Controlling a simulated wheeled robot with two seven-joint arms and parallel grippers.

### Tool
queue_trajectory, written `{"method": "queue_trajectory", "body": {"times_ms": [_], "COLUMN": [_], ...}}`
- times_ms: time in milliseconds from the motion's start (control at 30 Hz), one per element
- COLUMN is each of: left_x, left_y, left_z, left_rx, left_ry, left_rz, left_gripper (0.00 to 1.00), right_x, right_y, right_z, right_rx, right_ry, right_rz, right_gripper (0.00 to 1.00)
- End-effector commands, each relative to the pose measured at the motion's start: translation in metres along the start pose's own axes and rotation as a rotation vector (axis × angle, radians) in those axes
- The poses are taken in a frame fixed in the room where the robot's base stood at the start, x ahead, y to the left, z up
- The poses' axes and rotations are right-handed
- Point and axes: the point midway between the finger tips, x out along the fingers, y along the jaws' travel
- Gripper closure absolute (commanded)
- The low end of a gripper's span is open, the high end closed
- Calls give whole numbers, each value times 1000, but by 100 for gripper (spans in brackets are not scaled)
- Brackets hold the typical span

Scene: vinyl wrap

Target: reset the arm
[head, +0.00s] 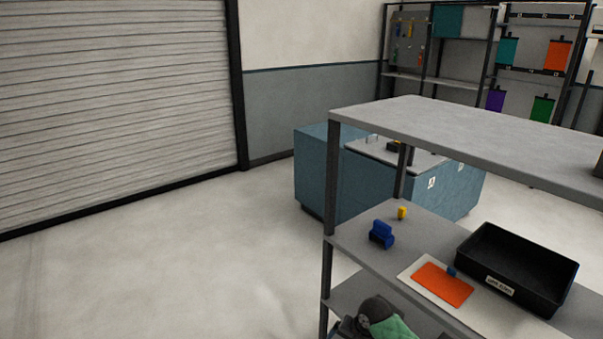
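Neither of my arms nor grippers shows in the head view, so their pose and state are hidden. A grey shelf unit with dark posts stands at the right. On its middle shelf (351,236) are a blue tool-like object (381,234), a small yellow object (402,213), an orange sheet (442,285) on a white board (409,271), and a black tray (567,276) with a white label. A small blue piece (452,271) sits at the orange sheet's far edge, close to the tray.
The shelf unit's top shelf (440,122) overhangs the middle one. A blue cabinet (318,168) stands behind it. A back rack (455,87) holds several coloured sheets. Dark and green items (394,327) lie on the lower shelf. Open floor (170,260) lies left, before a roller door (115,100).

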Motion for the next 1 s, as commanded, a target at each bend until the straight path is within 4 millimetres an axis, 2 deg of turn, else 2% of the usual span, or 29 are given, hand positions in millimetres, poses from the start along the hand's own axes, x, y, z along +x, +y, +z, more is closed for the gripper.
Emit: {"method": "queue_trajectory", "body": {"times_ms": [33, 100, 367, 600, 667, 800, 900, 1000], "left_x": [0, -1, -1, -1, -1, -1, -1, -1], "left_y": [-1, -3, -13, -18, -16, -12, -6, -1], "left_z": [0, 0, 1, 2, 2, 1, 0, -1], "left_rx": [1, 2, 8, 11, 10, 7, 3, 0], "left_ry": [1, 1, 0, -1, -1, 0, 1, 2], "left_rz": [-1, -3, -14, -18, -17, -12, -7, -1], "left_gripper": [100, 100, 100, 100, 100, 100, 100, 100], "right_x": [22, 47, 134, 204, 219, 250, 264, 274], "right_y": [12, 28, 99, 178, 199, 250, 282, 306], "right_z": [12, 23, 82, 160, 183, 242, 283, 314], "right_rx": [-16, -51, -186, -331, -371, -471, -538, -594], "right_ry": [-1, 9, 44, 56, 55, 41, 28, 14], "right_rz": [-1, -4, 23, 85, 105, 156, 188, 214], "right_gripper": [8, 8, 8, 8, 8, 8, 8, 8]}}
